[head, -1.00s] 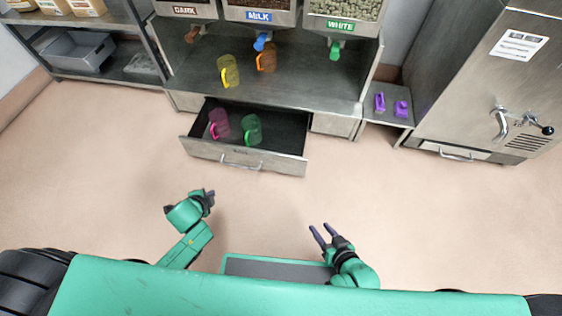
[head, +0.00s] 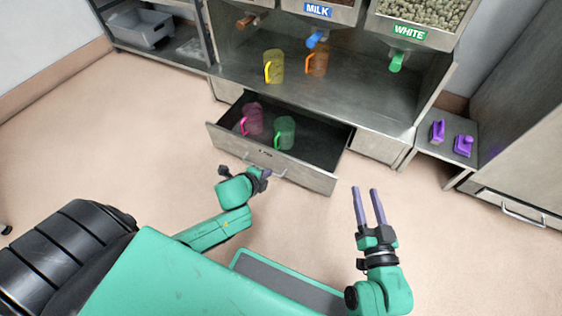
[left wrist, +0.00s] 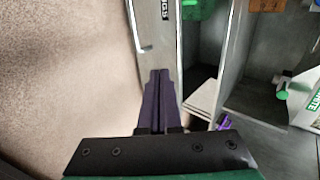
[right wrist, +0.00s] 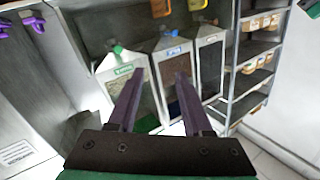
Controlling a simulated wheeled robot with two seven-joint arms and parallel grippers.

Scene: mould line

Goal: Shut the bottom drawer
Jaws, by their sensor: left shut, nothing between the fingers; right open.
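The bottom drawer (head: 270,160) stands pulled out below the dispenser counter in the head view. It holds a pink jug (head: 252,119) and a green jug (head: 285,133). A bar handle (head: 262,168) is on its front. My left gripper (head: 265,174) is shut and empty, close in front of the drawer front by the handle; I cannot tell if it touches. In the left wrist view its fingertips (left wrist: 159,75) overlap the drawer front (left wrist: 156,35). My right gripper (head: 368,190) is open and empty, right of the drawer; in the right wrist view its fingers (right wrist: 156,78) point toward the dispensers.
A yellow jug (head: 273,66) and an orange jug (head: 317,61) stand on the counter above. Purple items (head: 464,146) sit on a side shelf (head: 428,145) at the right. A grey bin (head: 140,28) is on the left rack. The floor before the drawer is clear.

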